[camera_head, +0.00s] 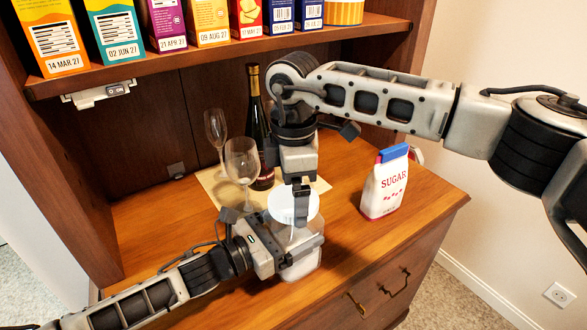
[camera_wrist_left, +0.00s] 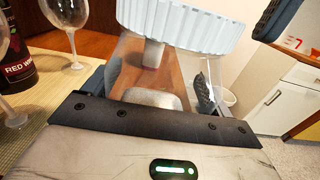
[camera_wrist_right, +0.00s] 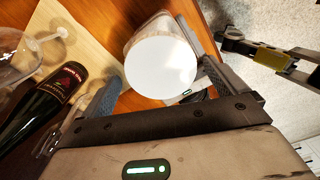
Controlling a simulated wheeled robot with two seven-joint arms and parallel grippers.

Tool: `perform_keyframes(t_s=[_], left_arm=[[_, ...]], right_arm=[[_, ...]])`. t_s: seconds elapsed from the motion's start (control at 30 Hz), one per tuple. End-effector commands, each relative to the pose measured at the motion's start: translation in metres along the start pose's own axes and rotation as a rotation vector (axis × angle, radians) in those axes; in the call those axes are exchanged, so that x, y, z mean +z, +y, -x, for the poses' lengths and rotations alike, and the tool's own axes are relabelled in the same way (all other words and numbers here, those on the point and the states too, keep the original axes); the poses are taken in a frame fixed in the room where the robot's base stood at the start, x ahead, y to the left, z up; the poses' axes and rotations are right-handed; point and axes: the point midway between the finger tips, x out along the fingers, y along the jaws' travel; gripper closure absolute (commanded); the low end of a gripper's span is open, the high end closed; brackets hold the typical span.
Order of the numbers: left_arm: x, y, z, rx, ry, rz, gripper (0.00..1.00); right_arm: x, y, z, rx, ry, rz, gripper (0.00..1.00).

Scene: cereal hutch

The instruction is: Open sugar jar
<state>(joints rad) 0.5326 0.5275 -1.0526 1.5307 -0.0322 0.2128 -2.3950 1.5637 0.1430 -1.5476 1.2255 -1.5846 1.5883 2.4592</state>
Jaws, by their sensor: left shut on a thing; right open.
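The clear jar (camera_head: 303,274) stands upright near the front of the wooden counter, with its round white lid (camera_head: 280,204) on top. The lid's ribbed edge shows in the left wrist view (camera_wrist_left: 185,22). My left gripper (camera_head: 292,250) is shut on the jar's body, below the lid. My right gripper (camera_head: 297,198) points down from above at the lid, open. In the right wrist view the lid (camera_wrist_right: 160,68) lies between its fingers; I cannot tell whether they touch it. The sugar bag (camera_head: 383,189) stands upright to the right, apart from both grippers.
Two wine glasses (camera_head: 242,160) and a dark wine bottle (camera_head: 257,125) stand on a mat (camera_head: 212,182) behind the jar. A shelf (camera_head: 200,58) with several cereal boxes runs above. The counter's right front (camera_head: 410,222) is clear.

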Motion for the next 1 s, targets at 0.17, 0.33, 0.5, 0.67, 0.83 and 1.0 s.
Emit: perform_keyframes(t_s=[0.17,0.33,0.5,0.67,0.83,1.0], left_arm=[[-0.0004,-0.0001,0.0001,0.0,0.001,0.002,0.78],[-0.0004,-0.0001,0.0,0.0,0.001,0.002,0.78],[-0.0004,-0.0001,0.0,0.0,0.0,0.002,0.78],[-0.0003,-0.0002,0.0,0.0,0.0,0.002,0.78],[-0.0003,-0.0002,0.0,0.0,0.0,0.001,0.78],[-0.0003,-0.0003,0.0,0.0,0.0,0.001,0.78]], right_arm=[[0.0004,-0.0001,-0.0104,0.0,-0.001,0.001,0.03],[0.0004,0.0,-0.0111,0.001,-0.001,0.001,0.03],[0.0004,0.0,-0.0109,0.001,-0.001,0.001,0.28],[0.0004,0.0,-0.0108,0.001,-0.001,0.001,0.48],[0.0003,0.0002,-0.0106,0.001,-0.001,0.088,0.48],[0.0001,0.0004,-0.0102,0.001,0.0,0.457,0.48]])
